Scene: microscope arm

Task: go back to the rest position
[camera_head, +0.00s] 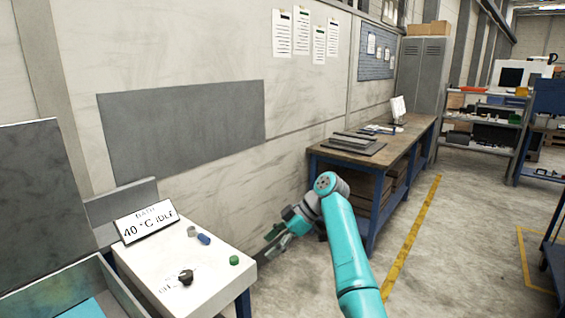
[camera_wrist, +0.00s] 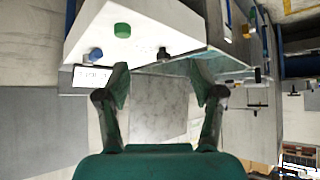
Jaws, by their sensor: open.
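My gripper (camera_head: 276,240) is at the end of my teal arm, to the right of the white table and apart from it in the head view. In the wrist view my gripper (camera_wrist: 161,80) has its two fingers spread, with nothing between them but the surfaces behind. The white table (camera_head: 158,262) bears a green cap-like piece (camera_head: 234,260), a blue piece (camera_head: 204,239), a grey piece (camera_head: 191,231) and a dark knob-like piece (camera_head: 186,277). The green piece also shows in the wrist view (camera_wrist: 122,30).
A sign reading "40 °C IDLE" (camera_head: 146,221) stands on the white table. A grey bin (camera_head: 110,280) is at the lower left. A wooden workbench (camera_head: 400,146) stands along the wall behind my arm. The floor (camera_head: 450,240) to the right is open, with yellow lines.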

